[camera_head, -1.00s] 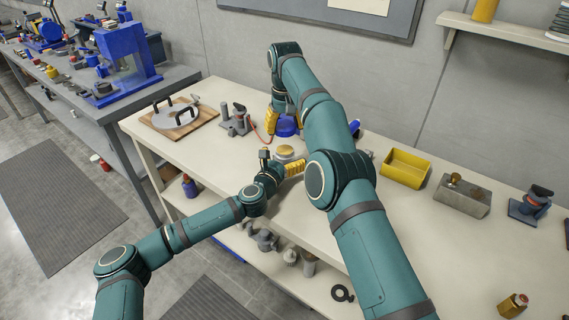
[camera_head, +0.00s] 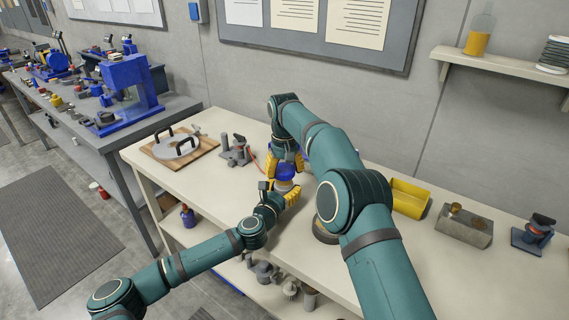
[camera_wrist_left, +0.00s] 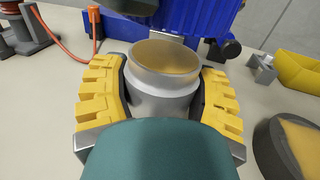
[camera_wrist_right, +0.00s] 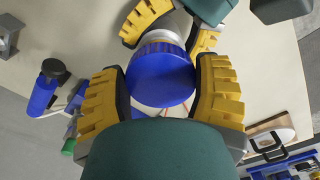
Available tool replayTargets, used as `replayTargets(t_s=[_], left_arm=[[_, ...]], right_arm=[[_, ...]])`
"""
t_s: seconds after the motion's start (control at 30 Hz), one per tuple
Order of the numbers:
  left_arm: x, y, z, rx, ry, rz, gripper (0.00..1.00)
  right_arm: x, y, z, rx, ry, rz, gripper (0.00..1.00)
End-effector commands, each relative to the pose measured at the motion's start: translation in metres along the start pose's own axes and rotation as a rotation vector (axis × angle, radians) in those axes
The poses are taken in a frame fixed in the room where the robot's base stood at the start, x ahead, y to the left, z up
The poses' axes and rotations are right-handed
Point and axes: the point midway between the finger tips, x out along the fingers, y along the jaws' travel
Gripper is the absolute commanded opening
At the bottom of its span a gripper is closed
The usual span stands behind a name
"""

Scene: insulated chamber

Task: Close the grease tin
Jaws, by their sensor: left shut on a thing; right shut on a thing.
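The grease tin (camera_wrist_left: 160,98) is a silvery metal cylinder with tan grease showing at its open top. My left gripper (camera_wrist_left: 165,85) is shut around its sides; in the head view this gripper (camera_head: 282,194) is just below the lid. The blue ribbed lid (camera_wrist_right: 161,76) is held between the fingers of my right gripper (camera_wrist_right: 160,85), which comes from behind in the head view (camera_head: 286,160). In the left wrist view blue (camera_wrist_left: 215,25) shows right behind the tin's top. The lid hides part of the tin in the right wrist view. Whether they touch is unclear.
A dark round container (camera_wrist_left: 290,145) stands right of the tin, partly hidden by my right arm in the head view. A yellow bin (camera_head: 409,198) and a grey block (camera_head: 463,226) are farther right. A board with a handled disc (camera_head: 178,147) lies left.

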Motion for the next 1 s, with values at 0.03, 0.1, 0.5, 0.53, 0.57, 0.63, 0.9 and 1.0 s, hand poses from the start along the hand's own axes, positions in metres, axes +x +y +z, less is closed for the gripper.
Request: replayTargets(t_s=[0.03, 0.1, 0.5, 0.53, 0.57, 0.63, 0.9, 1.0], left_arm=[[0.000, 0.000, 0.001, 0.000, -0.001, 0.000, 0.20], [0.000, 0.000, 0.001, 0.000, -0.001, 0.000, 0.20], [0.000, 0.000, 0.001, 0.000, -0.001, 0.000, 0.20], [0.000, 0.000, 0.001, 0.000, -0.001, 0.000, 0.20], [0.000, 0.000, 0.001, 0.000, -0.001, 0.000, 0.20], [0.000, 0.000, 0.001, 0.000, -0.001, 0.000, 0.20], [0.000, 0.000, 0.001, 0.000, -0.001, 0.000, 0.20], [0.000, 0.000, 0.001, 0.000, -0.001, 0.000, 0.20]], right_arm=[[0.004, 0.000, 0.000, 0.001, 0.001, 0.000, 0.57], [0.007, 0.000, 0.001, 0.001, 0.001, 0.001, 0.57], [0.007, 0.000, 0.000, 0.001, 0.002, 0.000, 0.57], [0.007, 0.000, 0.000, 0.001, 0.002, 0.000, 0.57], [0.007, 0.000, 0.000, 0.001, 0.002, 0.000, 0.57], [0.008, 0.000, 0.000, 0.001, 0.001, 0.000, 0.57], [0.021, 0.000, 0.000, 0.001, 0.000, 0.001, 0.57], [0.025, 0.000, 0.000, 0.001, 0.002, 0.001, 0.57]])
